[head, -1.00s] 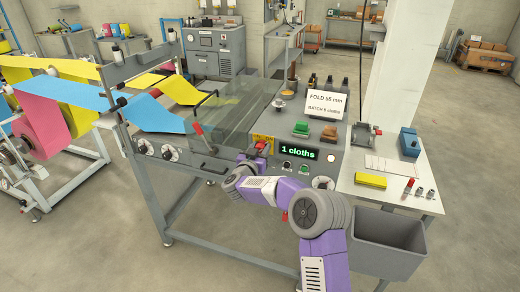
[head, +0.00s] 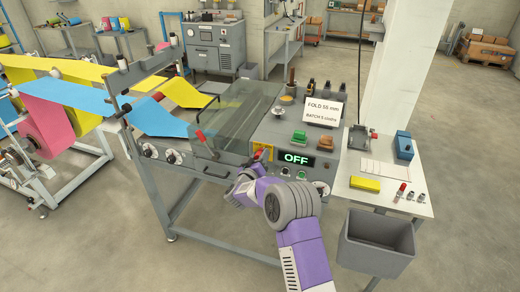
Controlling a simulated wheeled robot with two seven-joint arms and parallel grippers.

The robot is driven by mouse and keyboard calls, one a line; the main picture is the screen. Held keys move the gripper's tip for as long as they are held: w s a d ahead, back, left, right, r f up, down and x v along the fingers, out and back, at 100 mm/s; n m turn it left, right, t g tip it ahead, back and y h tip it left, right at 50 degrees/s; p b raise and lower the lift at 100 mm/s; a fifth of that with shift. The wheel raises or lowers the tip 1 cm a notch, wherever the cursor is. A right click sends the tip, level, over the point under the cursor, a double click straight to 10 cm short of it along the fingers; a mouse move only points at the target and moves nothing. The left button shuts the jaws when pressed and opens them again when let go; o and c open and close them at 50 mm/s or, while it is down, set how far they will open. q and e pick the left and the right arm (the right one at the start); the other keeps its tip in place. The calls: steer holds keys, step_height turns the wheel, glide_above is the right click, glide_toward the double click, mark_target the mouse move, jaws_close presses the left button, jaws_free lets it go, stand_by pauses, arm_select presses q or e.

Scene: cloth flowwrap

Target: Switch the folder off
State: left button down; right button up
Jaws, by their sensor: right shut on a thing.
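The folder (head: 180,150) is a grey machine with a clear cover, and its green-lit display (head: 296,158) reads "OFF". A yellow plate (head: 268,150) with a red switch handle (head: 258,154) sits on its front panel, left of the display. My right gripper (head: 257,166) is at this handle and is shut on it; the purple wrist partly hides the contact. My left gripper is not in view.
Blue and yellow cloth feeds in from the left.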

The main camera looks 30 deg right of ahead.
steer(key=n+p, duration=0.1)
steer(key=r+n+p, duration=0.1)
steer(key=shift+w+a+n+p, duration=0.15)
steer(key=shift+n+p, duration=0.15)
steer(key=shift+n, duration=0.1)
steer(key=n+p, duration=0.2)
steer(key=shift+n, duration=0.4)
steer(key=n+p, duration=0.1)
steer(key=n, duration=0.2)
steer(key=shift+f+p, duration=0.2)
steer(key=shift+p, duration=0.2)
steer(key=shift+f+n+p, duration=0.1)
steer(key=shift+n+p, duration=0.35)
steer(key=shift+n, duration=1.15)
steer(key=o, duration=0.9)
steer(key=shift+f, duration=0.1)
steer(key=shift+o, duration=0.7)
steer(key=shift+f, duration=0.1)
